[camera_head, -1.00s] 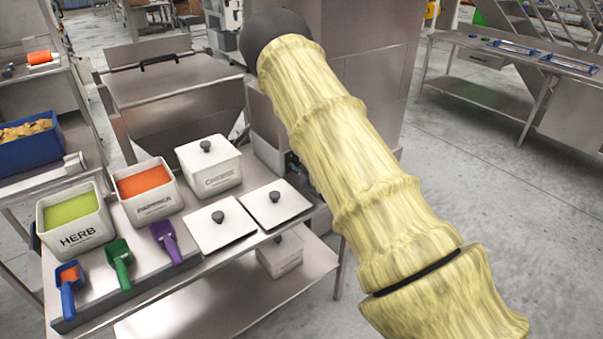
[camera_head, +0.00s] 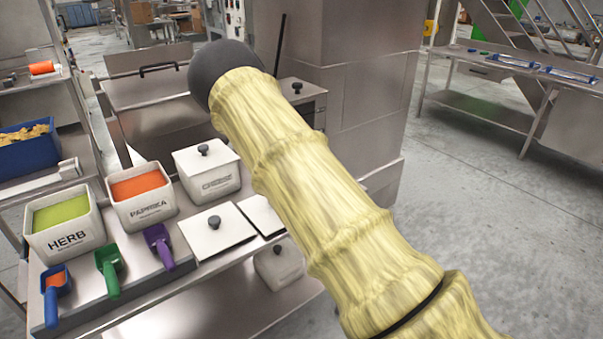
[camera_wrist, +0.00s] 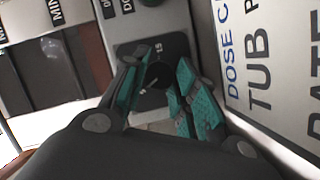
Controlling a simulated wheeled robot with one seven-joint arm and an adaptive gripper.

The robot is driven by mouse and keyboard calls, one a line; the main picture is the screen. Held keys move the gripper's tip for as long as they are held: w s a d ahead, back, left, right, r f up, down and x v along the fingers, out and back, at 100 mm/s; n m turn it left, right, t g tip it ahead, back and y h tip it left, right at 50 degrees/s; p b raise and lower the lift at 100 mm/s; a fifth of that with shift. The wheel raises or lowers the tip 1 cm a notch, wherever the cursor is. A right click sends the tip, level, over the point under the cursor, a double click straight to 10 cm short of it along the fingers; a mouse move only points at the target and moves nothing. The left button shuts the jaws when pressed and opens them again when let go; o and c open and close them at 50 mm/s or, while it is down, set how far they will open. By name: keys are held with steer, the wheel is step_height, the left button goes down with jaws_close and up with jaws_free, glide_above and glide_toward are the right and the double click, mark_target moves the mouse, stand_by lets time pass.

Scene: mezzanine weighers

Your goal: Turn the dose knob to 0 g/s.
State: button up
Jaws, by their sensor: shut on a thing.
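In the wrist view, the dose knob (camera_wrist: 156,76) is a small dark knob on a black dial plate (camera_wrist: 149,50) with pale numbers, one reading 15. My gripper (camera_wrist: 156,88) has its teal-padded fingers on either side of the knob and is shut on it. The fingers cover part of the dial, and I cannot make out which number the knob points to. In the head view, my sleeved arm hides the gripper and the knob.
A white sign (camera_wrist: 262,60) with DOSE and TUB lettering stands right of the fingers. In the head view, HERB (camera_head: 67,243) and PAPRIKA (camera_head: 148,209) tubs, scoops and lids sit on a steel bench left of my arm. Open floor (camera_head: 480,200) lies to the right.

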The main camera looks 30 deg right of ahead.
steer(key=o, duration=1)
steer(key=shift+r+p, duration=0.1)
steer(key=shift+p, duration=0.3)
